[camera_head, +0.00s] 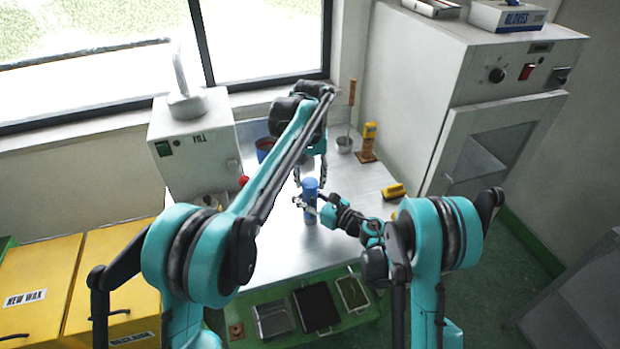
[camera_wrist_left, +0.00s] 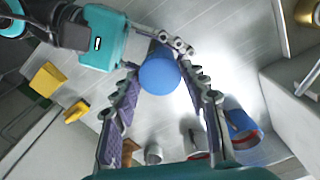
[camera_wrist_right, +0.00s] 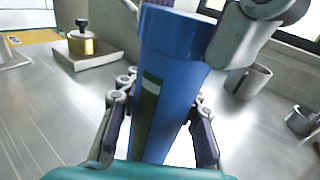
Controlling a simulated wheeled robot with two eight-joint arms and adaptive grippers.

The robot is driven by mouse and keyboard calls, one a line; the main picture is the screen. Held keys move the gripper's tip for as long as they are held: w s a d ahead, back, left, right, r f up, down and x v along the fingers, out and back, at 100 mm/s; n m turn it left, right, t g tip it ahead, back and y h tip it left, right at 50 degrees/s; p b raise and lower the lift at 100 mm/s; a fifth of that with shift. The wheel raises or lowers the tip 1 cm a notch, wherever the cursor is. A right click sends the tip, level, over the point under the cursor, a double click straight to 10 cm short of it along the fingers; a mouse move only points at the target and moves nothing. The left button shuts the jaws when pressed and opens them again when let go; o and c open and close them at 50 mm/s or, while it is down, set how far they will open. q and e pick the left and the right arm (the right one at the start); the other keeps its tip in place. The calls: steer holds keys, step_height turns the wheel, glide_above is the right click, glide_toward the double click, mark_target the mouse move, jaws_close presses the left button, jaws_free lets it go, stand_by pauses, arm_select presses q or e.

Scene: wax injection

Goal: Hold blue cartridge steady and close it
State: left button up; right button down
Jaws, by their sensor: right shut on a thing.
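The blue cartridge (camera_head: 310,214) stands upright on the metal table, with a blue cap (camera_wrist_left: 160,76) on its top. In the right wrist view the cartridge (camera_wrist_right: 168,92) shows a dark window strip on its side. My right gripper (camera_head: 311,203) is shut on the cartridge body from the right. My left gripper (camera_head: 310,174) points down from above, fingers spread on either side of the cap; it also shows in the left wrist view (camera_wrist_left: 160,66). One left finger stands beside the cap at the upper right of the right wrist view. I cannot tell how tightly the cap sits.
A FILL machine (camera_head: 190,140) stands at the left and a large white cabinet (camera_head: 450,100) at the right. A yellow-handled tool (camera_head: 394,191) lies right of the cartridge. A metal cup (camera_head: 344,145) and yellow device (camera_head: 369,135) stand behind. The front table is clear.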

arm_select(q)
steer(key=o, duration=1.4)
steer(key=shift+r, duration=0.1)
step_height(320, 180, up, 12)
steer(key=shift+f, duration=0.1)
arm_select(e)
steer(key=c, duration=1)
jaws_free()
